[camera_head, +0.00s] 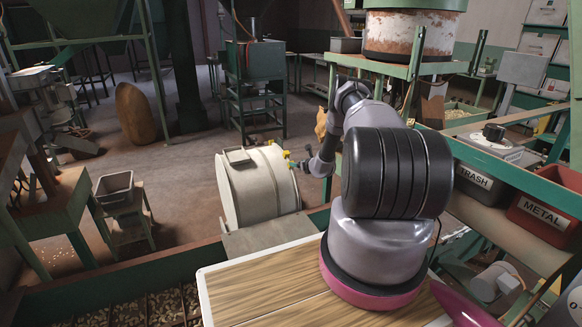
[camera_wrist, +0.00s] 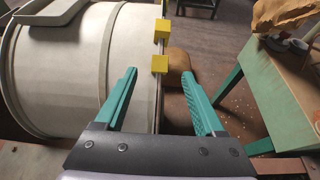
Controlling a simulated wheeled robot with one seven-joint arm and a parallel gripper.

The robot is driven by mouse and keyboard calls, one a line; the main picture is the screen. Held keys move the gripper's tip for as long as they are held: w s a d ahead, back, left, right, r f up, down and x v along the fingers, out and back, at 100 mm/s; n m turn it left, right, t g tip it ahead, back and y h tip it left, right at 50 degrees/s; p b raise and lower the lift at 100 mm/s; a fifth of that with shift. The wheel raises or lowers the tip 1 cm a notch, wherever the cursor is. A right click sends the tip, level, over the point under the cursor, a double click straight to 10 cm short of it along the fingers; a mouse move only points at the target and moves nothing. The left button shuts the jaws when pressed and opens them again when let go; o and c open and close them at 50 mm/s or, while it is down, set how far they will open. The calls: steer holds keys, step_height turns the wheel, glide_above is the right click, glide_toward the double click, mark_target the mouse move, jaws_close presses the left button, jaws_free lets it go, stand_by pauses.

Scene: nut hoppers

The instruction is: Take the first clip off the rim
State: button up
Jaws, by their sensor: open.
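A cream drum (camera_head: 243,190) lies on its side in the head view; its pale wall (camera_wrist: 75,65) fills the left of the wrist view. Small yellow clips (camera_head: 286,153) sit on its rim at the upper right. In the wrist view, the nearer yellow clip (camera_wrist: 160,64) and a farther yellow clip (camera_wrist: 162,29) sit along the thin rim. My gripper (camera_wrist: 158,74) is open and empty, its teal fingers on either side of the rim. The nearer clip shows between the fingertips; I cannot tell whether they touch it. In the head view my arm partly hides the gripper.
A green-framed table (camera_wrist: 285,95) with a brown paper-like thing (camera_wrist: 285,14) on it stands right of my gripper. A wooden-topped table (camera_head: 265,290) is in front. A trash bin (camera_head: 485,180) and a red metal bin (camera_head: 543,210) stand at the right. Floor shows behind the drum.

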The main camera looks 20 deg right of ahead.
steer(key=shift+x, duration=3.85)
steer(key=shift+d, duration=0.1)
jaws_close()
